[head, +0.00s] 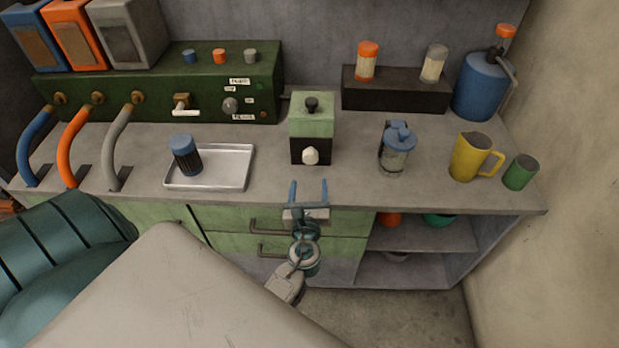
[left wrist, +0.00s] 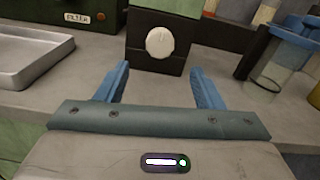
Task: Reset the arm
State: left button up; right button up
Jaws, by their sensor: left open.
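My left gripper (head: 308,192) is in front of the counter's front edge, in the middle of the head view. Its two blue fingers are apart with nothing between them. In the left wrist view the open fingers (left wrist: 160,88) point toward a small green and black box with a white knob (left wrist: 160,42). The same box (head: 312,118) stands on the counter beyond the fingertips, apart from them. My right gripper is not in view.
On the counter (head: 340,190) are a metal tray (head: 225,183) with a dark blue-capped jar (head: 186,156), a lidded clear jar (head: 397,150), a yellow jug (head: 470,158) and a green cup (head: 520,172). Drawers and an open shelf (head: 425,237) lie below. A green control panel stands behind.

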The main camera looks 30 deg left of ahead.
pick_arm(q)
jog(key=shift+s+d, duration=0.15)
jog(key=shift+s, duration=0.15)
dwell(0.4)
